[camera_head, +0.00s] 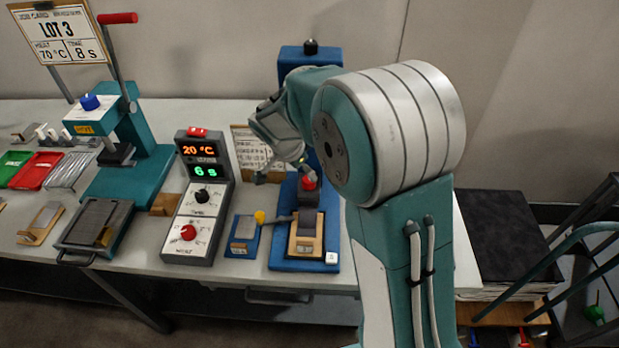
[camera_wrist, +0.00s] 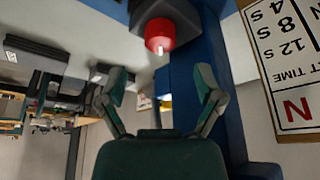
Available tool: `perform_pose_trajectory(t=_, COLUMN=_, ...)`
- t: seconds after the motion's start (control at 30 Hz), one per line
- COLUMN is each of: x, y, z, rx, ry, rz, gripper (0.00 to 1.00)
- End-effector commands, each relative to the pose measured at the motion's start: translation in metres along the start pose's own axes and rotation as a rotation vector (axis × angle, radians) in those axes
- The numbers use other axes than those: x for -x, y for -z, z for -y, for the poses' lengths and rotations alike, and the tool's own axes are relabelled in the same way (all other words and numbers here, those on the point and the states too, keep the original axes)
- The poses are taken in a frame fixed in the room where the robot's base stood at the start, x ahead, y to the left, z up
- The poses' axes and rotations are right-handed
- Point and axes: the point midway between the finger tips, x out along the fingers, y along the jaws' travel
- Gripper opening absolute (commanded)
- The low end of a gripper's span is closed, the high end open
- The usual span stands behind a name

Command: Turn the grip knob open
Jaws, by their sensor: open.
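A red knob (camera_head: 309,183) sits on the dark head of the blue press (camera_head: 335,255); I take it for the grip knob, though no label on it is readable. In the wrist view the red knob (camera_wrist: 158,33) shows large, with a white mark pointing down the picture. My gripper (camera_head: 272,172) hangs left of the press, close to the knob. In the wrist view my gripper (camera_wrist: 161,78) has its two fingers spread with nothing between them, and the knob lies beyond the fingertips, apart from them. My arm hides part of the press.
A control box (camera_head: 180,250) with a display reading 20 °C and 6 s stands left of the press. A small blue stand (camera_head: 242,236) with a yellow knob is between them. A printed card (camera_head: 248,140) stands behind. A teal press (camera_head: 130,180) is farther left.

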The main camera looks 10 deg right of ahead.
Motion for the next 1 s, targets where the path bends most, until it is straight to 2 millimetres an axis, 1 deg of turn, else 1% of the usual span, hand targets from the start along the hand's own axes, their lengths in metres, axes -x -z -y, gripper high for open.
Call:
perform_pose_trajectory(t=0.03, x=-0.011, y=0.000, z=-0.001, rx=0.000, ry=-0.004, rz=0.001, gripper=0.85)
perform_pose_trajectory(t=0.1, x=-0.023, y=0.000, z=0.000, rx=0.000, ry=-0.003, rz=0.000, gripper=0.85)
perform_pose_trajectory(t=0.2, x=-0.037, y=0.000, z=0.000, rx=0.000, ry=-0.002, rz=0.001, gripper=0.85)
perform_pose_trajectory(t=0.3, x=-0.047, y=0.000, z=0.000, rx=0.000, ry=0.000, rz=0.000, gripper=0.85)
perform_pose_trajectory(t=0.43, x=-0.052, y=0.001, z=-0.001, rx=0.000, ry=0.001, rz=0.000, gripper=0.85)
perform_pose_trajectory(t=0.67, x=-0.053, y=0.000, z=0.000, rx=0.000, ry=0.001, rz=0.000, gripper=0.85)
perform_pose_trajectory(t=0.7, x=-0.052, y=0.000, z=0.000, rx=0.000, ry=0.001, rz=0.000, gripper=0.67)
perform_pose_trajectory(t=0.77, x=-0.052, y=0.000, z=0.000, rx=0.000, ry=0.001, rz=0.000, gripper=0.41)
perform_pose_trajectory(t=0.8, x=-0.052, y=0.000, z=0.000, rx=0.000, ry=0.001, rz=0.000, gripper=0.23)
perform_pose_trajectory(t=0.83, x=-0.052, y=0.000, z=0.000, rx=0.000, ry=0.001, rz=0.000, gripper=0.09)
perform_pose_trajectory(t=0.87, x=-0.052, y=0.000, z=0.000, rx=0.000, ry=0.001, rz=0.000, gripper=0.03)
perform_pose_trajectory(t=1.0, x=-0.053, y=0.000, z=0.001, rx=0.001, ry=0.002, rz=0.000, gripper=0.03)
